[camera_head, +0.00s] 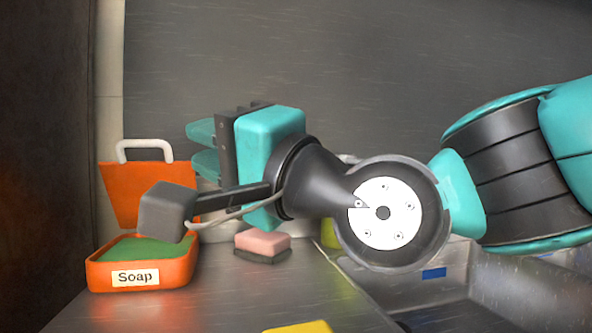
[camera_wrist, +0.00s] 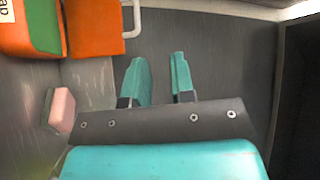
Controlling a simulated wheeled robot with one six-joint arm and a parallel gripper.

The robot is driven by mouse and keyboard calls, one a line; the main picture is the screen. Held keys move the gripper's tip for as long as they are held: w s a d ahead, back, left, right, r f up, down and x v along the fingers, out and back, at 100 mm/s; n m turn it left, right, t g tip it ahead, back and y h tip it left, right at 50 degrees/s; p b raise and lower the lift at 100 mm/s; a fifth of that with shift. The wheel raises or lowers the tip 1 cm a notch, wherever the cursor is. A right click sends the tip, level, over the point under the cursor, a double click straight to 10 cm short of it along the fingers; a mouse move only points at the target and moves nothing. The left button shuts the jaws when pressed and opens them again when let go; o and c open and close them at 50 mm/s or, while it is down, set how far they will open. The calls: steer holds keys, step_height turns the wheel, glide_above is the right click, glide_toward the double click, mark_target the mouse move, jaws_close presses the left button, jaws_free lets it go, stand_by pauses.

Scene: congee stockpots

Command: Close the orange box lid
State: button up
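The orange box (camera_head: 180,272) stands on the counter at the left, with a "Soap" label on its front and a green filling inside. Its orange lid (camera_head: 125,190) stands raised at the back, with a white handle (camera_head: 145,148) on top. The box (camera_wrist: 18,38), lid (camera_wrist: 98,32) and handle (camera_wrist: 133,15) also show at the upper left of the wrist view. My gripper (camera_wrist: 162,68) is open and empty, its two teal fingers apart. In the head view my gripper (camera_head: 203,148) is right of the lid, at about its upper height, not touching it.
A pink sponge with a dark base (camera_head: 262,245) lies right of the box. A yellow item (camera_head: 298,327) is at the front edge of the view. A sink (camera_head: 470,300) opens at the right. A grey wall (camera_head: 350,70) stands behind.

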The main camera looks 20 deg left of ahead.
steer(key=shift+b+v, duration=0.85)
steer(key=shift+v, duration=0.75)
